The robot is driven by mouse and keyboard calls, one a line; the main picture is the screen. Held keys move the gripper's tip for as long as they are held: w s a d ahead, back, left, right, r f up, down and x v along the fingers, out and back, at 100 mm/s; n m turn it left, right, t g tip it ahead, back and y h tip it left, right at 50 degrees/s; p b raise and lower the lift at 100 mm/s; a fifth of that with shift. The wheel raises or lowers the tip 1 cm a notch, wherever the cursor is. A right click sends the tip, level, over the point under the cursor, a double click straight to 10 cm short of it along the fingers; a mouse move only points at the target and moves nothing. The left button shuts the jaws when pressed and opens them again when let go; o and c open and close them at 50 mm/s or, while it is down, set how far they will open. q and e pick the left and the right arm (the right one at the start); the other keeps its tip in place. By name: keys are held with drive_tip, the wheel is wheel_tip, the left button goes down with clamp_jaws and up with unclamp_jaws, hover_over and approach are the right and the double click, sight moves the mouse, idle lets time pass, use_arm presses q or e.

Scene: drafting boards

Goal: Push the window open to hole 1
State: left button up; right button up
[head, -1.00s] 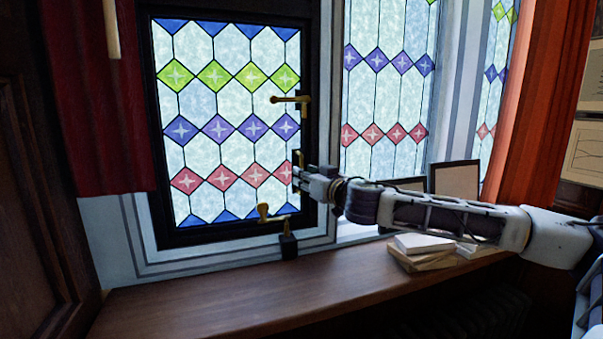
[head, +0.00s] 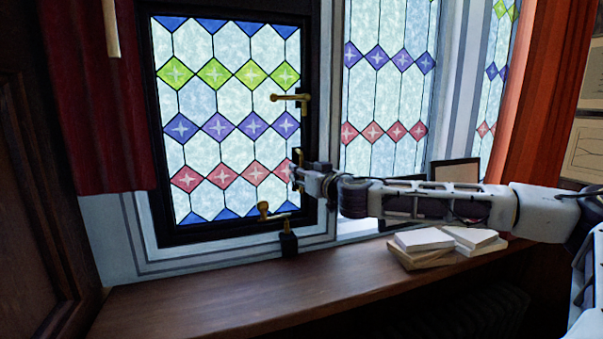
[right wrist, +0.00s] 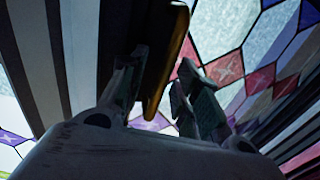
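The window (head: 166,235) is a dark-framed casement with stained glass. It looks shut in its surround. A brass lever handle (head: 290,97) sits on its right stile, with a brass fitting lower down at my right gripper (head: 297,172). In the right wrist view my right gripper (right wrist: 160,90) has its fingers apart, with a brass-edged bar (right wrist: 168,62) between them. Whether a finger touches the bar is unclear. A brass stay (head: 268,212) lies at the bottom rail near a dark block (head: 288,244). I cannot make out hole 1. My left gripper is not in view.
The wooden sill (head: 230,285) is mostly clear. Books (head: 425,241) and a picture frame (head: 455,172) stand to the right, under and behind my right arm. A red curtain (head: 95,120) hangs left and an orange one (head: 545,90) right.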

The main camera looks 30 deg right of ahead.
drive_tip(key=shift+w, duration=0.1)
drive_tip(key=shift+c, duration=0.5)
clamp_jaws()
